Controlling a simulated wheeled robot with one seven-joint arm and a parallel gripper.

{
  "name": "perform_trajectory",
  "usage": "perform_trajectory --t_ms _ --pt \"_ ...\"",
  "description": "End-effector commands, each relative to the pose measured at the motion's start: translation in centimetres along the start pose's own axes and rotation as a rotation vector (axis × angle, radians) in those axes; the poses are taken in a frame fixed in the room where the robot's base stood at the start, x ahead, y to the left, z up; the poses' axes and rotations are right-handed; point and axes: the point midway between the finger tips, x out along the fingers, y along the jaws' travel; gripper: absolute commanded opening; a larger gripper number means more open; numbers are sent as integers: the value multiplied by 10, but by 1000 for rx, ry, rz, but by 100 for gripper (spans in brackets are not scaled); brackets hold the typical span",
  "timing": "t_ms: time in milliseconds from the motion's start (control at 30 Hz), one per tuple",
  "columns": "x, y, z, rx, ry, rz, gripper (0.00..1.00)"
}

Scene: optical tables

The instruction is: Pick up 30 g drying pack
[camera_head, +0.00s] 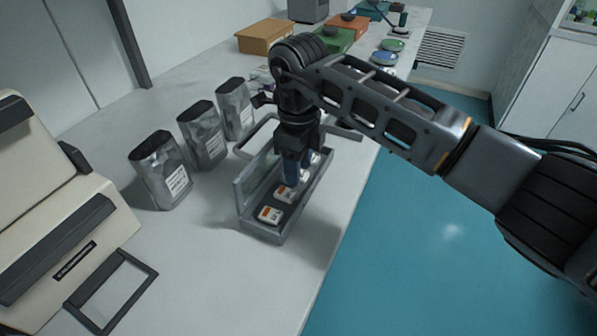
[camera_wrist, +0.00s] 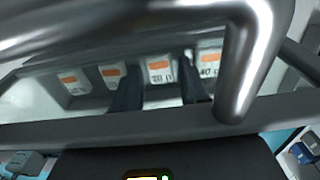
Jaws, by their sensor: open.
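Several small white drying packs with orange marks stand in a row in an open grey case; the nearest pack (camera_head: 270,214) and the one behind it (camera_head: 284,192) show in the head view. The grey case (camera_head: 243,212) lies on the bench with its lid raised on the left. My gripper (camera_head: 291,184) points down into the case, its jaws open. In the wrist view its two dark fingers (camera_wrist: 160,72) stand on either side of one pack (camera_wrist: 159,68). Whether they touch it I cannot tell. Other packs sit left (camera_wrist: 111,76) and right (camera_wrist: 209,62). The weights on the labels are unreadable.
Silver pouches (camera_head: 161,171) stand left of the case. A beige machine (camera_head: 60,235) and a black frame (camera_head: 110,290) are at the near left. A cardboard box (camera_head: 267,36) stands at the back. The bench's right edge drops to a teal floor (camera_head: 430,240).

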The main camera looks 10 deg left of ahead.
Motion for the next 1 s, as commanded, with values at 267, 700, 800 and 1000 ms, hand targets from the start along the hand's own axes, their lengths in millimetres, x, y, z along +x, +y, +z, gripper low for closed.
perform_trajectory --t_ms 267,700,800,1000 --pt "5 0 0 0 1 -2 45" --pt "5 0 0 0 0 -1 5" --pt "5 0 0 0 0 -1 2" --pt "4 0 0 0 0 -1 2"
